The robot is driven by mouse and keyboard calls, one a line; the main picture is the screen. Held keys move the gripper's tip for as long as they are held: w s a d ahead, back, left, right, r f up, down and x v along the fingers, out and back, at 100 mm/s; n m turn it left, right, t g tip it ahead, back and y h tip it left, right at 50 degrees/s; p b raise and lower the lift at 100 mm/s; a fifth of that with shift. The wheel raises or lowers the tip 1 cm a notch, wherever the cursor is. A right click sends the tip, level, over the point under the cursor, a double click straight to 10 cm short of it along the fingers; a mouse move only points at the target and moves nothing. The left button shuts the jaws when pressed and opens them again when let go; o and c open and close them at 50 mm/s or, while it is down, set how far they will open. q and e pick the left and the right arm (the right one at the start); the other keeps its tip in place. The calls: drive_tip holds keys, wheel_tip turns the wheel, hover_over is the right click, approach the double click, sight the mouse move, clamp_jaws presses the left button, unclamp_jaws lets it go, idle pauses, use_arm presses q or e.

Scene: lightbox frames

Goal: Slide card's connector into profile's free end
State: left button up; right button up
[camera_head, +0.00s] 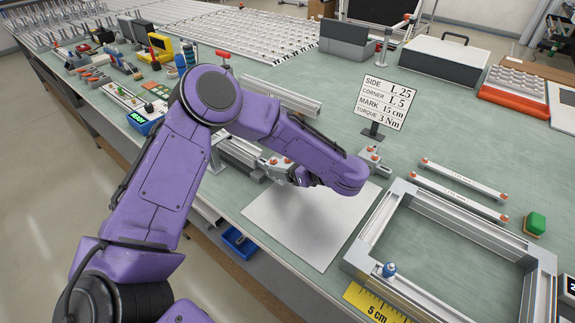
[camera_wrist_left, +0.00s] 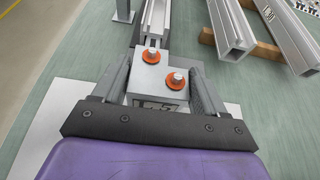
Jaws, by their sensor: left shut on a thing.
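The card (camera_head: 385,103) stands on a small foot and reads SIDE L 25, CORNER L 5, MARK 15 cm, TORQUE 3 Nm. My left gripper (camera_head: 296,176), also in the left wrist view (camera_wrist_left: 160,92), is shut on a grey metal connector (camera_wrist_left: 158,76) with two orange-ringed bolts; its front label is too blurred to read surely. The connector (camera_head: 273,163) lines up with the end of a slotted aluminium profile (camera_head: 238,150), which also shows in the wrist view (camera_wrist_left: 157,18). They look close or touching; I cannot tell how deep the connector sits. My right gripper is not in view.
Another connector (camera_head: 373,158) lies by the card's foot. Spare profiles (camera_wrist_left: 230,28) rest on wooden blocks to the right. A white sheet (camera_head: 310,225) lies below my gripper. A profile frame (camera_head: 365,243), two bars (camera_head: 463,180) and a green block (camera_head: 535,223) are at right.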

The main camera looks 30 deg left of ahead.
sight(275, 158)
use_arm(q)
drive_tip(key=shift+w+a, duration=0.15)
drive_tip(key=shift+a, duration=1.85)
drive_tip(key=o, duration=1.1)
drive_tip(key=shift+o, duration=0.2)
drive_tip(key=b+v, duration=0.3)
drive_tip(key=v, duration=0.7)
drive_tip(key=shift+d+b, duration=0.15)
drive_tip(key=shift+b, duration=0.2)
drive_tip(key=shift+r, duration=0.15)
